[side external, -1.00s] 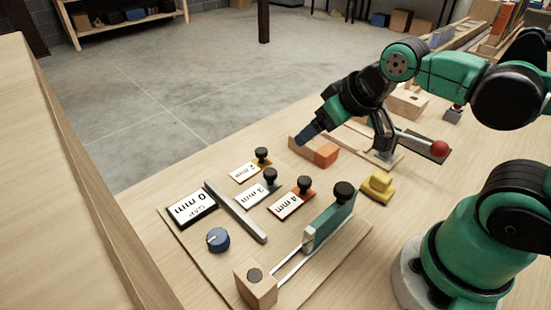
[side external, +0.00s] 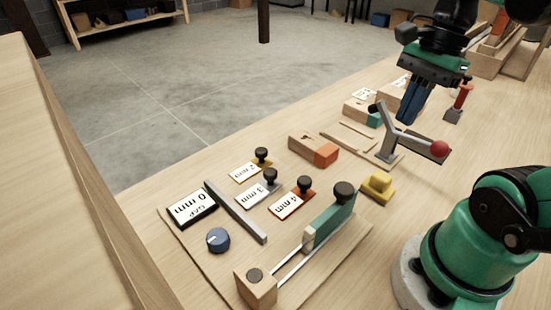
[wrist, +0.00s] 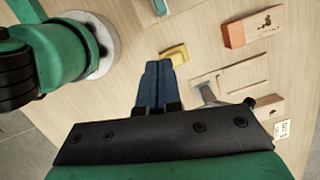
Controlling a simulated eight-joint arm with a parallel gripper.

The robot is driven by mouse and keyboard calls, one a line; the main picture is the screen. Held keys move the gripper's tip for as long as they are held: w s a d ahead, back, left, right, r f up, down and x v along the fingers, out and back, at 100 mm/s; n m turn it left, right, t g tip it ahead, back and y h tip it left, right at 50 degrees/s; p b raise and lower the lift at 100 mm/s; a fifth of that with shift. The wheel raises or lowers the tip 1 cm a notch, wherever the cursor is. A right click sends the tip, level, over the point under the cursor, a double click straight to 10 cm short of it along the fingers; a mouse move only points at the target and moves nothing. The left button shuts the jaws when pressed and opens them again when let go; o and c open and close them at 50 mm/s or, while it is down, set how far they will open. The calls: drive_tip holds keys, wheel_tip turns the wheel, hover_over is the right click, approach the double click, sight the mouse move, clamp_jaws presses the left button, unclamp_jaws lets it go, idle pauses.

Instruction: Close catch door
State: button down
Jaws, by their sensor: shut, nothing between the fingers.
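My gripper (side external: 404,118) is shut and empty, its blue fingers pointing down above the bench, close to a grey lever with a red ball end (side external: 439,148) in the side view. Its fingers also show in the wrist view (wrist: 155,70). I cannot tell for certain which part is the catch door. Behind the lever stand a wooden block with a teal end (side external: 362,111) and a red upright handle on a dark base (side external: 461,98). The lever (wrist: 209,94) is partly hidden by my gripper in the wrist view.
A wooden block with an orange end (side external: 314,150) and a yellow block (side external: 376,187) lie nearby. In front is a gauge board with a 0 mm display (side external: 192,207), several black-knobbed tabs and a green slider (side external: 330,220).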

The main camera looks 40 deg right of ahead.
drive_tip(key=w+a+f, duration=0.1)
drive_tip(key=a+f, duration=0.5)
drive_tip(key=f, duration=0.3)
drive_tip(key=shift+w+a+f, duration=0.15)
drive_tip(key=shift+w+f, duration=0.05)
drive_tip(key=shift+f, duration=0.05)
idle(0.4)
approach(317, 229)
drive_tip(key=x, duration=0.5)
drive_tip(key=shift+f, duration=0.1)
